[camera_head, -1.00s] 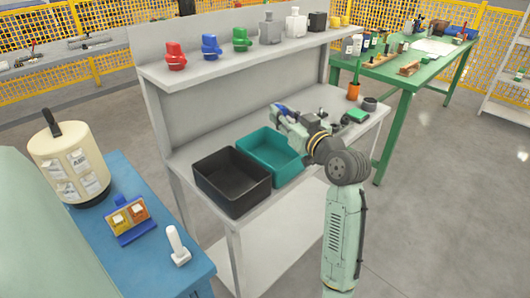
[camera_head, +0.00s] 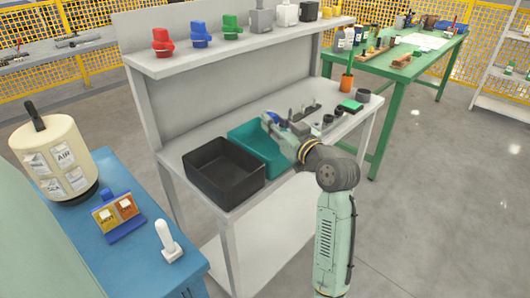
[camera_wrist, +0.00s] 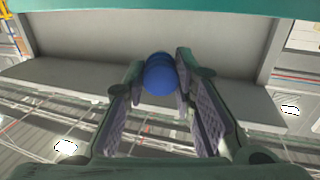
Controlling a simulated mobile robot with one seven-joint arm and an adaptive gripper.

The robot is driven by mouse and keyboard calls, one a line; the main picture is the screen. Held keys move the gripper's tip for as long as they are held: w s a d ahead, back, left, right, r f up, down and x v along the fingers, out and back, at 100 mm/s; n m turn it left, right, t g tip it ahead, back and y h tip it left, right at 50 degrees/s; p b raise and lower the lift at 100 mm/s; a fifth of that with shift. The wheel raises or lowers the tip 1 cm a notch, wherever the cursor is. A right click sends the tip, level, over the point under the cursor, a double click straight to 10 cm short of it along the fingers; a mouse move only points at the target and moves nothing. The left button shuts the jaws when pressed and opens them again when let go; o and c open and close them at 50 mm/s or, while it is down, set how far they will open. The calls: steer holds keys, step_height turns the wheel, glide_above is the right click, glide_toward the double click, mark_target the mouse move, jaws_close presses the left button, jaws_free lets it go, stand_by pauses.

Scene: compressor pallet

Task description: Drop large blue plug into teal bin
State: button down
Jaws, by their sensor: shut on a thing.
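The large blue plug is between my fingers; its round blue end (camera_wrist: 159,74) shows in the wrist view, and a little blue (camera_head: 272,117) shows at the fingers in the head view. My gripper (camera_head: 270,121) is shut on it, seen over the back part of the teal bin (camera_head: 266,161). My gripper (camera_wrist: 160,85) hides part of the plug in the wrist view. A teal strip (camera_wrist: 160,9), likely the bin, crosses the top of that view. My arm covers the bin's right side. I cannot tell the plug's exact height above the bin.
A black bin (camera_head: 222,175) stands just left of the teal bin on the grey bench. The upper shelf (camera_head: 235,48) holds red, blue, green and grey pieces.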

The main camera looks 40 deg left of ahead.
steer(key=c, duration=1.2)
jaws_free()
steer(key=shift+c, duration=0.2)
steer(key=shift+d, duration=0.15)
steer(key=v, duration=1.1)
steer(key=shift+d, duration=0.4)
steer(key=shift+s+r, duration=0.1)
